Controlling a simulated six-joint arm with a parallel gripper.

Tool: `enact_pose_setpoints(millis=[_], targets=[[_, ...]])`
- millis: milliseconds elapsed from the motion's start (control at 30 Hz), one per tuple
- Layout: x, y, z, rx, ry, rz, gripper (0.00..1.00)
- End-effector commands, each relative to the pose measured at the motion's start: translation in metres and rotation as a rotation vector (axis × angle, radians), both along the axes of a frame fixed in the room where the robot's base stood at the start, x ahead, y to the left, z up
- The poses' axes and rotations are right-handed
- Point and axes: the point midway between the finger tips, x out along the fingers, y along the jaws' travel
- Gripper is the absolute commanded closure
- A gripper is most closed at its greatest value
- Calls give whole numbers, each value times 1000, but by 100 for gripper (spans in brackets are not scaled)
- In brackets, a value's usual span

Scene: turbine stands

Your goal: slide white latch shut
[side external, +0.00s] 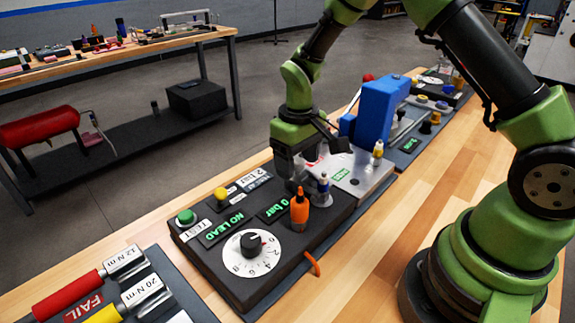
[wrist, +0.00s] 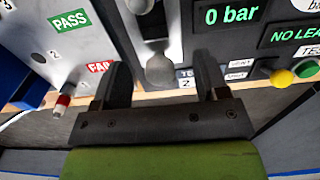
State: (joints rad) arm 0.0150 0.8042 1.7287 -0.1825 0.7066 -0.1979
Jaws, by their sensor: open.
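My gripper (side external: 294,178) points down at the seam between the black test panel (side external: 215,262) and the silver plate (side external: 372,176). In the wrist view its two fingers (wrist: 161,82) are apart. A pale, rounded knob on a slim metal stem (wrist: 159,70) shows between them, with space on both sides; I cannot tell how far it is from the fingers. It looks like the knob of the latch. A second pale round part (wrist: 139,5) is partly cut off at the top edge. In the side view the fingers and wrist hide the latch area.
A blue block (side external: 377,106) rises behind the silver plate. The panel has a dial (side external: 252,253), a green button (side external: 187,218) and a yellow button (side external: 221,194). The wooden bench front (side external: 370,270) is clear.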

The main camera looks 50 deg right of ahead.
Motion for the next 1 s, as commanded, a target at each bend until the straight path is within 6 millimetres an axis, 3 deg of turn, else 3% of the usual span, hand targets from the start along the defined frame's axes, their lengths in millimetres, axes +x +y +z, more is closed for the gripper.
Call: enact_pose_setpoints(millis=[167, 1000], targets=[[0, 0, 4, 0, -2, 0, 33], [0, 0, 69, 0, -1, -1, 33]])
